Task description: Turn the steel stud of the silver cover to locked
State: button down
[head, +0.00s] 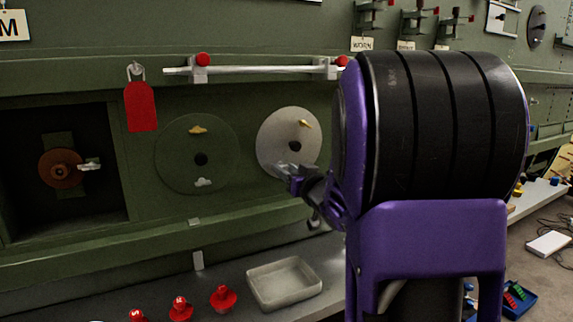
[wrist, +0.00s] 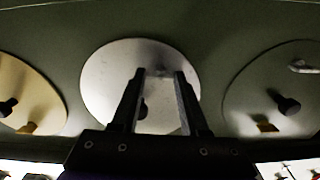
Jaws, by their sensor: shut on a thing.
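The silver cover (head: 275,138) is a round plate on the green fuselage wall, with a brass stud (head: 304,123) near its top and a dark central knob (head: 295,146). My gripper (head: 283,172) reaches its lower edge from the right. In the wrist view, which is upside down to the head view, the silver cover (wrist: 110,85) is in the middle. My gripper (wrist: 160,73) has its fingertips on either side of the small steel stud (wrist: 160,71) and is shut on it. The stud is mostly hidden and dim, so its angle cannot be told.
A green cover (head: 180,160) is left of the silver one; a gold cover (wrist: 25,85) shows in the wrist view. A white rod (head: 265,69) runs above, with a red tag (head: 140,106). A tray (head: 284,307) and red knobs (head: 222,298) sit on the shelf below.

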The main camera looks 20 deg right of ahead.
jog(key=m+p, duration=0.2)
jog(key=m, duration=0.3)
jog(key=shift+r, duration=0.1)
dwell(0.4)
jog(key=shift+c, duration=2)
grip_release()
jog(key=shift+s, duration=0.1)
